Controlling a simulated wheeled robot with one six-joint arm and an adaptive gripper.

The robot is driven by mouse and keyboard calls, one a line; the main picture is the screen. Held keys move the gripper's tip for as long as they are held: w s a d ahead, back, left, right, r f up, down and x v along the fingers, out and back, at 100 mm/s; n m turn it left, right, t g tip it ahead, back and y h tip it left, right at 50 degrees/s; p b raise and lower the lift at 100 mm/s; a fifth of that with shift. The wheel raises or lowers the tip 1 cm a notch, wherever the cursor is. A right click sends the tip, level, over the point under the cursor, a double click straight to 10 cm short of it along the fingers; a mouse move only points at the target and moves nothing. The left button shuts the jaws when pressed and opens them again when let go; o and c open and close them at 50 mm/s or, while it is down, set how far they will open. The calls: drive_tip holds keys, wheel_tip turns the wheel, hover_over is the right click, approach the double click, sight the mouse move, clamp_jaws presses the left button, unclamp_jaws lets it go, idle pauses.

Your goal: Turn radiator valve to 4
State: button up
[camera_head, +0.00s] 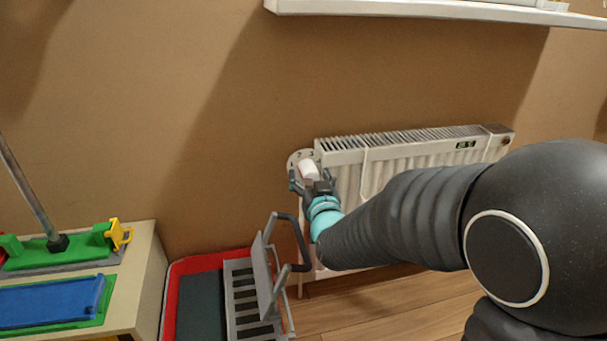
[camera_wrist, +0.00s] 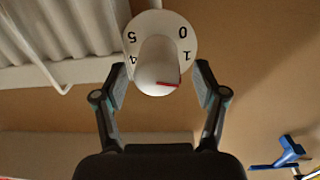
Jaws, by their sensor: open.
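The radiator valve has a white knob (camera_head: 308,169) in front of a round white dial plate (camera_head: 293,160) at the radiator's left end. In the wrist view the knob (camera_wrist: 158,62) covers the middle of the dial (camera_wrist: 160,22), where 5, 0, 1 and part of 4 show. A red mark (camera_wrist: 169,84) on the knob's end lies toward the right, on the side of the 1. My gripper (camera_wrist: 161,86) is open, one finger on each side of the knob, with gaps visible. The head view also shows my gripper (camera_head: 313,183) at the knob.
The white radiator (camera_head: 400,158) stands against the brown wall, with a small display (camera_head: 466,144) on it. A grey rack (camera_head: 258,290) and red tray (camera_head: 172,290) are below left. A cabinet (camera_head: 140,290) is further left. A white shelf (camera_head: 420,9) is above.

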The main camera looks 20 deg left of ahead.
drive_tip(key=shift+x, duration=0.8)
drive_tip(key=shift+c, duration=0.2)
drive_tip(key=c, duration=1.1)
